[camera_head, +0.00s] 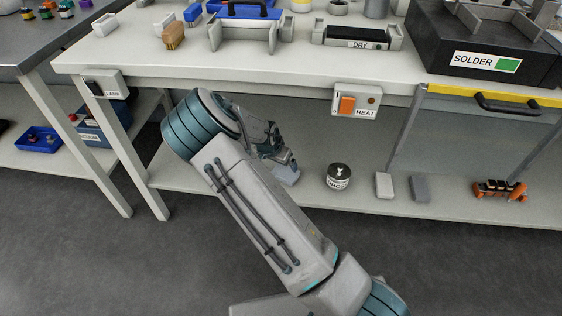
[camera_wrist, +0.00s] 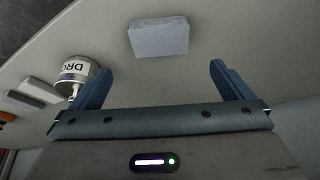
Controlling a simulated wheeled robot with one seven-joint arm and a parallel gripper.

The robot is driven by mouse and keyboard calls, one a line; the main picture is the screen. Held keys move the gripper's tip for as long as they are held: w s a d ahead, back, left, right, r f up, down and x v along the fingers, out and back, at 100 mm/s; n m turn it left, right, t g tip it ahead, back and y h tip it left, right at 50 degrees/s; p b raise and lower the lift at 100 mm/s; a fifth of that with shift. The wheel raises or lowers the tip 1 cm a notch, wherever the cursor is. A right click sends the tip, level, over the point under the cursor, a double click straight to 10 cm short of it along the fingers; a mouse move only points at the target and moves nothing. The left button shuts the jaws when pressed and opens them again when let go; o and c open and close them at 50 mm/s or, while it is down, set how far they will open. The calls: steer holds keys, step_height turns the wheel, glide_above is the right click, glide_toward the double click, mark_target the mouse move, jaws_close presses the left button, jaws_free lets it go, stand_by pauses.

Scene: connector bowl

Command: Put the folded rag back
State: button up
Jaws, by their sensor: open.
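The folded rag, a pale blue-grey block (camera_wrist: 158,38), lies flat on the lower shelf (camera_wrist: 225,22), ahead of the fingers in the wrist view. The rag shows in the head view (camera_head: 288,177), its upper part hidden by my gripper (camera_head: 281,157). In the wrist view my gripper (camera_wrist: 162,76) is open and empty, its two blue fingers spread wider than the rag. The rag lies beyond the fingertips, roughly centred between them, with a visible gap.
A small pot lettered "DRO…" (camera_head: 339,177) stands right of the rag. Farther right are a whitish block (camera_head: 384,186), a grey block (camera_head: 419,189) and an orange-and-black item (camera_head: 499,190). The worktop (camera_head: 300,68) overhangs the shelf, with a HEAT switch box (camera_head: 356,102) at its front.

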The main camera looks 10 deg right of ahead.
steer(key=s+r+n+g+y, duration=0.3)
steer(key=s+r+n+y, duration=0.15)
steer(key=s+r, duration=1.3)
steer(key=s+d+r+n, duration=0.1)
steer(key=s+r+n, duration=0.1)
steer(key=s+r, duration=0.2)
steer(key=s+d+r+n+h, duration=0.1)
steer(key=s+r, duration=0.3)
steer(key=s, duration=0.7)
steer(key=shift+s+d+r+n+t, duration=0.15)
steer(key=shift+d+n+t, duration=0.15)
steer(key=shift+d+n, duration=0.1)
steer(key=shift+h, duration=0.25)
step_height(320, 180, up, 33)
steer(key=t+p, duration=0.1)
steer(key=p, duration=2.9)
steer(key=shift+s+d+r+p, duration=0.15)
steer(key=shift+d+p, duration=0.2)
steer(key=shift+d, duration=0.1)
steer(key=shift+m, duration=0.25)
